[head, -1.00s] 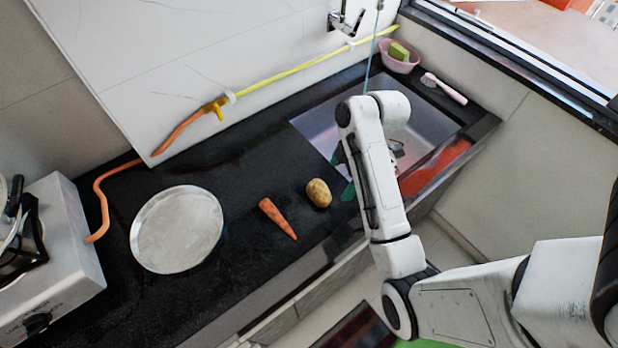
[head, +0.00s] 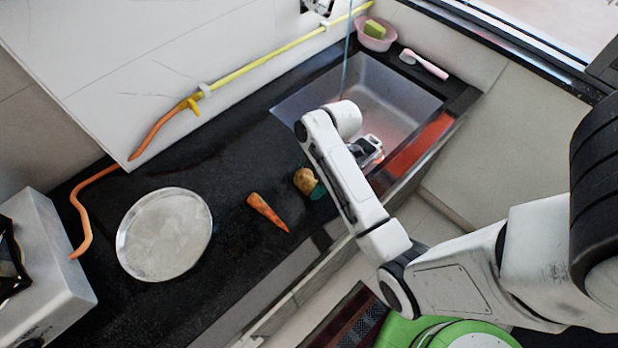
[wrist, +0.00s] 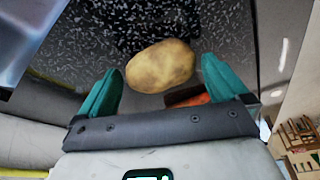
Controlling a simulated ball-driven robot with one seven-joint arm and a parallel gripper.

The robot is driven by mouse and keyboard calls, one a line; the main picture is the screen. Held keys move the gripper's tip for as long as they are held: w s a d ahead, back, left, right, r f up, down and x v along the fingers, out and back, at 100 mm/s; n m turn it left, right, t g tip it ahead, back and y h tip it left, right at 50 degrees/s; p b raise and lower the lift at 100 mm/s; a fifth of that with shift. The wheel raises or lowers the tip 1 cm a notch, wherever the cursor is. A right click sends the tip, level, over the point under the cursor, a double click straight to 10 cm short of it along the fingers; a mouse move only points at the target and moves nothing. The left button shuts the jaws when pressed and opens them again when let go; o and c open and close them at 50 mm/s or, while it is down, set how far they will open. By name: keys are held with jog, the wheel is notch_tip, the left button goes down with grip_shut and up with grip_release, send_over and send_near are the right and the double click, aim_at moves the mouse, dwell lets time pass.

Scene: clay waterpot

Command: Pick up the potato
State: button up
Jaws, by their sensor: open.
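The potato (head: 304,180) lies on the black counter, just left of my forearm in the head view. In the wrist view the potato (wrist: 161,66) sits ahead of and roughly between the green fingertips of my gripper (wrist: 160,82). The fingers are spread apart, with visible gaps on both sides of the potato, and hold nothing. In the head view most of my gripper is hidden behind the arm; a bit of green finger shows beside the potato.
A round metal plate (head: 119,243) is farther left. A sink (head: 385,85) is to the upper right. An orange and yellow hose (head: 150,135) runs along the wall.

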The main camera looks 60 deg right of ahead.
jog(key=shift+x, duration=0.9)
jog(key=c, duration=0.8)
jog(key=shift+r, duration=0.15)
jog(key=shift+c, duration=0.2)
